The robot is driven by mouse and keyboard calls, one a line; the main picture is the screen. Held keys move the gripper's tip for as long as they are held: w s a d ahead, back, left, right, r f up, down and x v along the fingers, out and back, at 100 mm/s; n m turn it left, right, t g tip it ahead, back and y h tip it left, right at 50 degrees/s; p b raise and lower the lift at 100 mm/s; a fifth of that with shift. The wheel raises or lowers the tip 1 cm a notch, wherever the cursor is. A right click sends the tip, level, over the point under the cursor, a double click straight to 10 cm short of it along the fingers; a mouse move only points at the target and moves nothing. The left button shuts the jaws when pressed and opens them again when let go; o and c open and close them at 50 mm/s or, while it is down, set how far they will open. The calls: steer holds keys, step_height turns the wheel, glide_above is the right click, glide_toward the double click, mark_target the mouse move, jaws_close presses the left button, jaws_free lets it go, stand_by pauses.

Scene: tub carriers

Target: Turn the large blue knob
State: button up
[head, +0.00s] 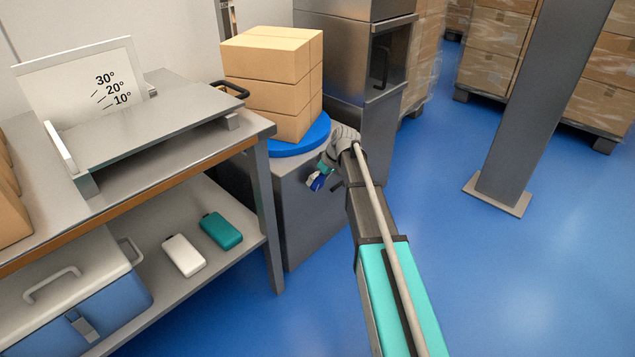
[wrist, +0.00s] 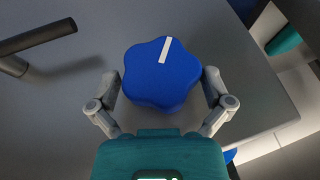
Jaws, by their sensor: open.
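The large blue knob (wrist: 162,72) is lobed, with a white line on its face pointing up and slightly right in the wrist view. It sits on the grey face of a cabinet (head: 310,225). It shows small and partly covered in the head view (head: 317,183). My gripper (wrist: 161,86) is open, with one finger on each side of the knob. Small gaps seem to remain between the fingers and the knob, but I cannot tell about contact. In the head view my gripper (head: 325,172) is at the cabinet's front.
Stacked cartons (head: 270,75) stand on a blue round plate (head: 300,140) atop the cabinet. A dark bar handle (wrist: 38,38) juts out left of the knob in the wrist view. A steel workbench (head: 145,135) stands at left, a grey post (head: 530,100) at right.

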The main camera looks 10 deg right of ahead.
steer(key=c, duration=0.8)
steer(key=shift+o, duration=0.2)
steer(key=shift+s+h, duration=0.1)
steer(key=shift+h, duration=0.2)
steer(key=shift+s+a+n+t+h+p, duration=0.15)
steer(key=shift+n+t+h+p, duration=0.15)
steer(key=shift+t+h, duration=0.5)
steer(key=shift+n+t+h+b, duration=0.35)
steer(key=shift+t+h, duration=0.55)
steer(key=shift+h, duration=0.3)
